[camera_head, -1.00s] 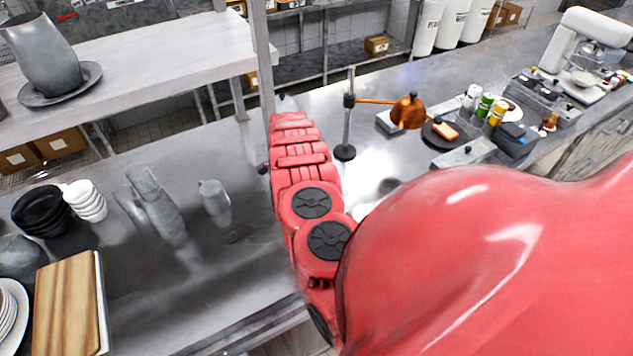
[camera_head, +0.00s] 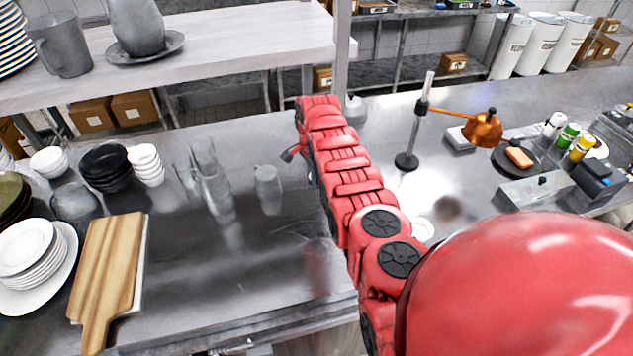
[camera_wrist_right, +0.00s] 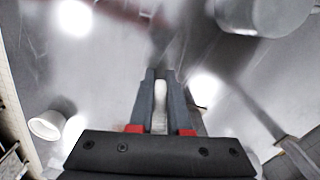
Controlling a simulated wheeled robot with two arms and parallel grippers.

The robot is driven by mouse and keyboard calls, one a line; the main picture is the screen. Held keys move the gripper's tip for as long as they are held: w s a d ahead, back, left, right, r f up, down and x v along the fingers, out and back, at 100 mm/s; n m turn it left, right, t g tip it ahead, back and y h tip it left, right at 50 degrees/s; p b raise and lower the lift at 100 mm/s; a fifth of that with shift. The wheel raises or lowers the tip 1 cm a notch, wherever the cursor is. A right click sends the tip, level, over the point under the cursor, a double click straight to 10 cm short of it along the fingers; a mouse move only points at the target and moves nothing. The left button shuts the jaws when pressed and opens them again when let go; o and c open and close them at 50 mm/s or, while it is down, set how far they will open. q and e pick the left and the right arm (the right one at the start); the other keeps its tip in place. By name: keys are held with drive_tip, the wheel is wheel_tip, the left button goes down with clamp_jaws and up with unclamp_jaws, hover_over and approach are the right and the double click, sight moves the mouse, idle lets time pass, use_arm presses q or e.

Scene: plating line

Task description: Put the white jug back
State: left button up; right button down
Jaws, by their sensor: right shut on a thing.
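My right gripper (camera_wrist_right: 160,88) is shut in the right wrist view on a slim white piece (camera_wrist_right: 160,94), which I take for part of the white jug. The rest of the jug is hidden, so its shape and tilt cannot be told. In the head view my red right arm reaches over the steel counter (camera_head: 250,270). A small dark part of its far end (camera_head: 290,155) shows left of the arm, and its fingertips are hidden there. My left gripper is not in view.
A grey jug (camera_head: 268,182) and a tall grey vessel (camera_head: 212,180) stand left of my arm. Black bowls (camera_head: 106,165), white bowls (camera_head: 146,163), plates (camera_head: 30,250) and a wooden board (camera_head: 108,265) fill the left. A lamp stand (camera_head: 410,130) rises right. In the wrist view a white cup (camera_wrist_right: 47,125) lies low left.

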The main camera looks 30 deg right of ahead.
drive_tip(key=shift+w+a+r+n, duration=0.35)
drive_tip(key=shift+w+a+n, duration=0.1)
drive_tip(key=shift+a+n, duration=0.25)
drive_tip(key=shift+w+a+b, duration=0.1)
drive_tip(key=shift+a+b, duration=0.05)
drive_tip(key=shift+b, duration=0.15)
drive_tip(key=w+a+r+n+b, duration=0.2)
drive_tip(key=a+r+n+b, duration=0.1)
drive_tip(key=a+n, duration=0.3)
drive_tip(key=shift+w+a+n+b, duration=0.3)
drive_tip(key=shift+w+a+b, duration=0.15)
drive_tip(key=shift+a, duration=0.55)
drive_tip(key=shift+r, duration=0.15)
